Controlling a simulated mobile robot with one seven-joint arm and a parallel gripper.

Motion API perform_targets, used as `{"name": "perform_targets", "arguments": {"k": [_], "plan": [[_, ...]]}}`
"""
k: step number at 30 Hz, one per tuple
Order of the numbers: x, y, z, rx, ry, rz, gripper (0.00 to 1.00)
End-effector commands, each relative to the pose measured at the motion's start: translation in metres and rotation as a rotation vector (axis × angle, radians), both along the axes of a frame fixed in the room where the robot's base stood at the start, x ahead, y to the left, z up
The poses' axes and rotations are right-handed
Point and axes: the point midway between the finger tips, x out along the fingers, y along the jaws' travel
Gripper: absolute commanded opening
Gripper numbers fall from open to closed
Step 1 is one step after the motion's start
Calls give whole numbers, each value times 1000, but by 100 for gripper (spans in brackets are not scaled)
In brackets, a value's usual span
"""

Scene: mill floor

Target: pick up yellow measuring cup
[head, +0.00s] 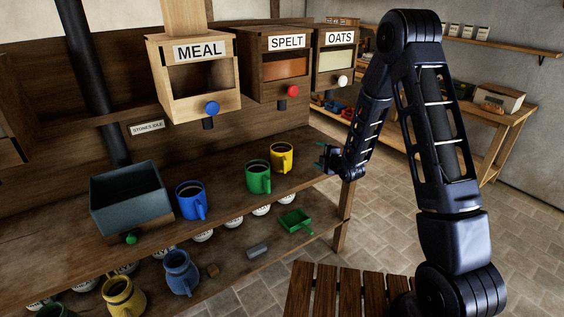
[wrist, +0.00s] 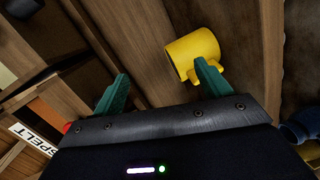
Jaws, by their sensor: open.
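The yellow measuring cup (head: 281,157) stands upright near the right end of the bench top, just right of the green cup, with its handle toward the front. My gripper (head: 323,157) is to the right of the yellow cup and apart from it, with its fingers pointing left. In the wrist view the yellow cup (wrist: 193,54) shows beyond the right fingertip, which covers part of it. The two teal fingers (wrist: 160,82) are wide apart with nothing between them.
A green cup (head: 258,177) and a blue cup (head: 191,200) stand left on the bench. A grey bin (head: 130,198) is farther left. Hoppers labelled MEAL (head: 197,80), SPELT (head: 280,65) and OATS (head: 333,59) hang above. A lower shelf holds more cups and a green scoop (head: 295,221).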

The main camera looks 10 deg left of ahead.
Motion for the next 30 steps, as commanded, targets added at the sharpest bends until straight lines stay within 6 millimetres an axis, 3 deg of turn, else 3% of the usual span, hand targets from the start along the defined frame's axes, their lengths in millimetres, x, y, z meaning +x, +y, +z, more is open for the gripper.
{"name": "perform_targets", "arguments": {"k": [1,6,13,20,30], "plan": [[-4,10,-15,-7,-23,27,76],[-20,37,-53,-16,-140,114,76],[-42,60,-89,-14,-260,190,76],[-46,69,-98,-10,-301,210,76],[-17,103,-98,-10,-302,209,76]]}}
